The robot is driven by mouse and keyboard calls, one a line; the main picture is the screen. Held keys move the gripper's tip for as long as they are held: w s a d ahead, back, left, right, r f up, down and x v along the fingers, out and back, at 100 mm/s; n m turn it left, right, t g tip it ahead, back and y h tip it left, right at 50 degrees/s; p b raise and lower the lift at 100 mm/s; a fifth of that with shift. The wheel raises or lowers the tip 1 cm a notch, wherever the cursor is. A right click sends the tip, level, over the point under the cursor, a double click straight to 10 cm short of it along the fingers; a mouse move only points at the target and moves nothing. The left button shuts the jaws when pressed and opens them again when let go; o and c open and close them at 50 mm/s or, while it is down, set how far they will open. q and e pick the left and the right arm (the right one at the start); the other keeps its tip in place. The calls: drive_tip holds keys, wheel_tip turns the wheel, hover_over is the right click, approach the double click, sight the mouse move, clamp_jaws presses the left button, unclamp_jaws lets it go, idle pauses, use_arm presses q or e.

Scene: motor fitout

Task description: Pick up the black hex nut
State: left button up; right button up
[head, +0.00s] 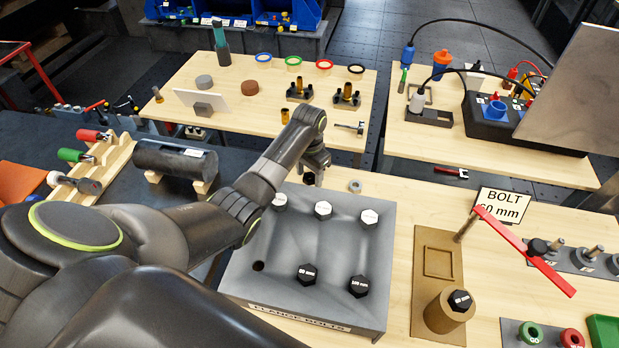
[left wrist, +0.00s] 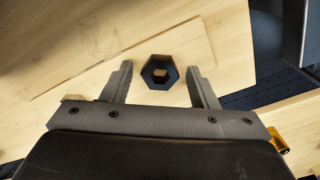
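The black hex nut (left wrist: 160,72) lies on the light wooden table in the left wrist view, its hole facing the camera. My left gripper (head: 316,170) is open above the table, just behind the grey bolt block. In the left wrist view its two fingers (left wrist: 160,85) stand on either side of the nut, with a gap on both sides. The nut is hard to make out in the head view, by the fingertips. A grey nut (head: 355,186) lies on the wood to the right of the gripper. My right gripper is not in view.
The grey flange bolt block (head: 322,255) with several hex bolts stands in front of the gripper. A wooden fixture (head: 437,240) and a "BOLT 60 mm" sign (head: 503,205) are to the right. A black cylinder (head: 175,160) lies at the left.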

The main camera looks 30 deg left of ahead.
use_arm(q)
drive_tip(key=c, duration=0.9)
drive_tip(key=shift+c, duration=0.2)
drive_tip(key=shift+r, duration=0.15)
